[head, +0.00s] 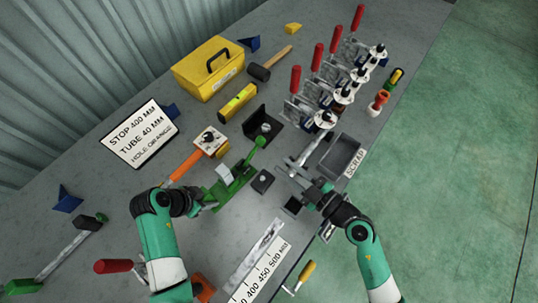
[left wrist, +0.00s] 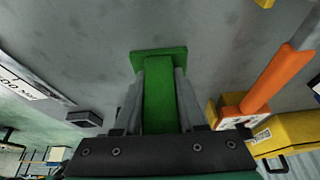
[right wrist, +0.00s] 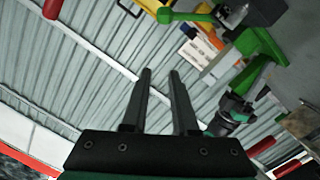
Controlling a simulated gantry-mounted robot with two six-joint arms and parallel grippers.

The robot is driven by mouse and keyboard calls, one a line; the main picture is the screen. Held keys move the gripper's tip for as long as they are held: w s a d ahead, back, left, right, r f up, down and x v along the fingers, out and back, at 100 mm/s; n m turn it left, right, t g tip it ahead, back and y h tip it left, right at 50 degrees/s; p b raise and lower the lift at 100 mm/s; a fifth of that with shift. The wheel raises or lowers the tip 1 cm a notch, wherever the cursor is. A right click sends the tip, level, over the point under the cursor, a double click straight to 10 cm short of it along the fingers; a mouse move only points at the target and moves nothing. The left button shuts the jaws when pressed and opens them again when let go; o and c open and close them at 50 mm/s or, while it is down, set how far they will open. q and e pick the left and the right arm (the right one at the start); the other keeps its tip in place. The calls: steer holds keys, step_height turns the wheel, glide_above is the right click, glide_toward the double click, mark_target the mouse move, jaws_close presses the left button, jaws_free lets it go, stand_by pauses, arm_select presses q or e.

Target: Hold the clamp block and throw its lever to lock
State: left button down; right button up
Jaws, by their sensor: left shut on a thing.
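The green clamp block (head: 234,190) stands at the middle of the grey bench, with a pale plate on its side. Its green lever (head: 253,154) slants up and right to a round knob. My left gripper (head: 212,198) is shut on the block; in the left wrist view the green body (left wrist: 158,100) lies between the fingers. My right gripper (head: 296,172) is open and empty, right of the lever and apart from it. In the right wrist view, the lever (right wrist: 190,17) and block (right wrist: 262,48) are beyond the open fingertips (right wrist: 160,72), up and right.
A grey scrap tray (head: 343,156) lies just beyond my right gripper. A black angle bracket (head: 262,130) and small dark block (head: 262,181) are close to the lever. An orange-handled tool (head: 187,165) lies left of it. Several red-handled clamps (head: 318,57) line the far right edge.

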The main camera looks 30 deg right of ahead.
steer(key=o, duration=0.5)
steer(key=n, duration=0.3)
steer(key=shift+s+a+f+n+g, duration=0.1)
steer(key=shift+a+f+n+g, duration=0.2)
steer(key=shift+a+f+n, duration=0.1)
steer(key=shift+c, duration=0.2)
steer(key=shift+o, duration=0.8)
steer(key=f+n, duration=0.1)
steer(key=n, duration=0.3)
steer(key=f+n+g+y, duration=0.1)
steer(key=n, duration=0.3)
steer(key=a+f+n+g, duration=0.1)
steer(key=n, duration=0.3)
steer(key=shift+f+n+y, duration=0.2)
steer(key=shift+n+y, duration=0.1)
steer(key=shift+y, duration=0.1)
steer(key=n+h, duration=0.1)
steer(key=n, duration=0.3)
glide_toward(264, 143)
steer(key=shift+s+d, duration=0.2)
steer(key=shift+d, duration=0.05)
steer(key=x, duration=1.2)
steer(key=shift+a, duration=0.1)
steer(key=shift+s, duration=0.1)
jaws_close()
